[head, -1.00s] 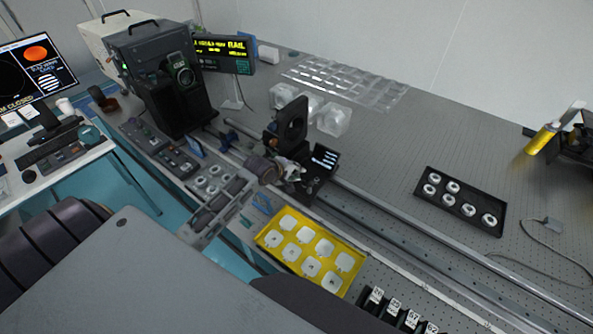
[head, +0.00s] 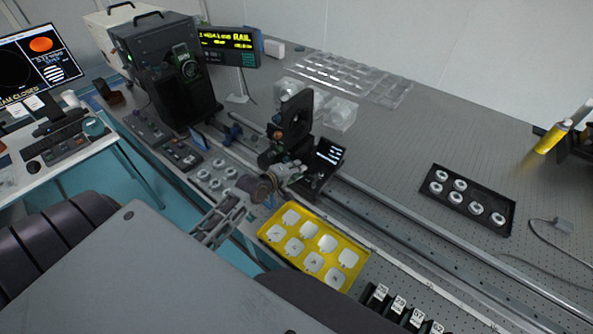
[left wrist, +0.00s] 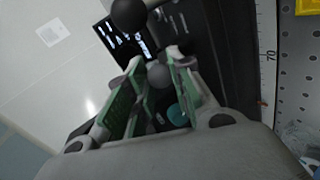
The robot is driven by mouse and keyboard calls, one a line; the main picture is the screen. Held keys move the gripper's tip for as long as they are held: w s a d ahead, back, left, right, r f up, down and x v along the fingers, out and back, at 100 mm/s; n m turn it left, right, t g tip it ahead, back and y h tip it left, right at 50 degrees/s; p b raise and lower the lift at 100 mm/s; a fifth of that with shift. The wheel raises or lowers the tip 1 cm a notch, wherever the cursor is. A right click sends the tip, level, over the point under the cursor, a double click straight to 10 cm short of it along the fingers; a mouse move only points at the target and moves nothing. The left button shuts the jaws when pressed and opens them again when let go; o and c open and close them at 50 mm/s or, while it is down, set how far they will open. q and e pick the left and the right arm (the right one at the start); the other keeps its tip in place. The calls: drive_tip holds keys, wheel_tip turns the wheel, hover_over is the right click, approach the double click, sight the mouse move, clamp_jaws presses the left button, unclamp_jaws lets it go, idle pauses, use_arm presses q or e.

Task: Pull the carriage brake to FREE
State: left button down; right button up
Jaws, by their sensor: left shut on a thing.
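The black carriage (head: 318,180) sits on the long rail, carrying an upright dark ring mount (head: 296,115) and a small lit panel (head: 328,153). My left gripper (head: 292,170) is at the carriage's near left side. In the left wrist view, its green-padded fingers (left wrist: 157,88) are closed around a small grey ball knob (left wrist: 158,75), which appears to be the brake lever's. A black ball knob (left wrist: 128,14) stands apart beyond the fingertips. The lever's shaft and any FREE marking are hidden or too small to read. My right gripper is not in view.
A yellow tray (head: 263,232) of white pieces lies close in front of the carriage. A black tray (head: 467,212) with several rings is at right. The rail (head: 400,232) runs clear to the lower right. A dark instrument (head: 180,90) stands at its left end.

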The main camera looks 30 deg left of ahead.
use_arm(q)
drive_tip(key=shift+f, duration=0.1)
drive_tip(key=c, duration=1.2)
unclamp_jaws()
drive_tip(key=shift+s, duration=0.1)
drive_tip(key=v, duration=1.2)
idle(0.4)
